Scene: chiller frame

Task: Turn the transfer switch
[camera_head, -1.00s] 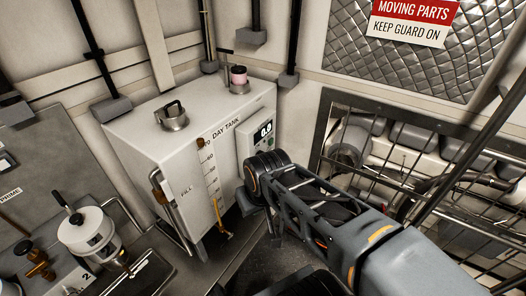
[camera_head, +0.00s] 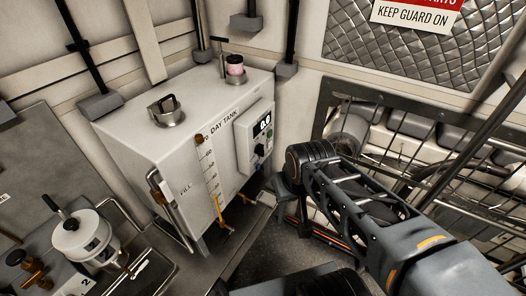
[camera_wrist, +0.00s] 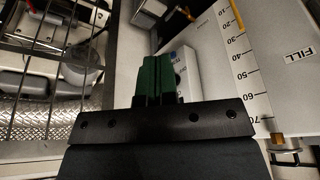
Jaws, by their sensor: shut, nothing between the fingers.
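A pale control box (camera_head: 250,140) is mounted on the right side of the white day tank (camera_head: 150,150).
A wire guard (camera_head: 420,160) with machinery behind it stands to the right. A white filter canister (camera_head: 82,235) is at lower left. Open floor lies below the gripper.

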